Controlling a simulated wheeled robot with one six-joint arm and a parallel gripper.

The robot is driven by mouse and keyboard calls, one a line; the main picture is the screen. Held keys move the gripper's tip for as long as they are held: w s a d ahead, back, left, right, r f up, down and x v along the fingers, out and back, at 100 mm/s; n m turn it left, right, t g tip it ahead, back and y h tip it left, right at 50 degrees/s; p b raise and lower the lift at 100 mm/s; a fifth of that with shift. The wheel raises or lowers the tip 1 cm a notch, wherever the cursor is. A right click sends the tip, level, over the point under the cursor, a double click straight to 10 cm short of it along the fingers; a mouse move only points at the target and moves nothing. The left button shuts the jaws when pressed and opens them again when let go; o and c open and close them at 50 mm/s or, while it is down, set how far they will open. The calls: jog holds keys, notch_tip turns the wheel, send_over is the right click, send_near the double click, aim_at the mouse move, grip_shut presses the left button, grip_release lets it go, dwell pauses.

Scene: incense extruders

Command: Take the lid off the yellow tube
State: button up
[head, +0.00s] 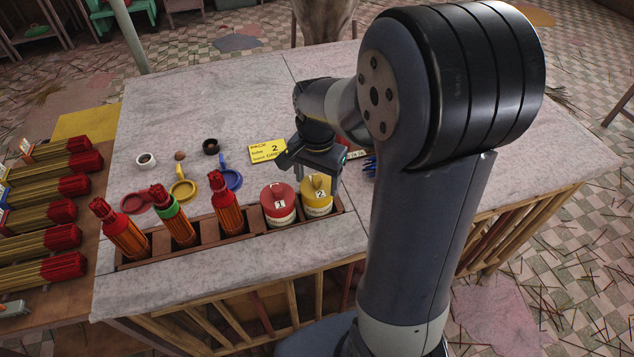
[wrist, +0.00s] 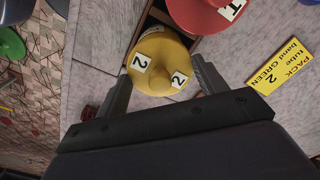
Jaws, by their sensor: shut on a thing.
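The yellow tube (head: 318,211) stands upright in the right end slot of the wooden rack. Its yellow lid (head: 316,188) bears "2" labels and sits on the tube. From above, the lid (wrist: 161,50) shows a round knob between my gripper's two fingers in the wrist view. My gripper (head: 311,172) points down over the tube and is shut on the lid. The fingers partly cover the lid in the head view. The tube's body is hidden under the lid in the wrist view.
A red-lidded tube (head: 279,203) marked 1 stands close to the left. Several red-topped bundles (head: 229,205) stand further left in the rack (head: 262,225). A yellow "PACK 2" card (head: 267,151), loose lids and small rings lie behind.

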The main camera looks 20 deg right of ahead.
notch_tip(320, 180, up, 9)
jog(key=shift+f, duration=0.1)
jog(key=shift+w+a+r, duration=0.1)
jog(key=shift+w+r, duration=0.15)
jog(key=w+a+f, duration=0.4)
jog(key=w, duration=0.4)
send_over(289, 177)
notch_tip(289, 177, down, 6)
jog(key=shift+a+f, duration=0.1)
jog(key=shift+f, duration=0.1)
jog(key=shift+s+f, duration=0.1)
jog(key=shift+f, duration=2.1)
jog(key=shift+f, duration=0.15)
jog(key=o, duration=0.9)
jog(key=shift+o, duration=0.2)
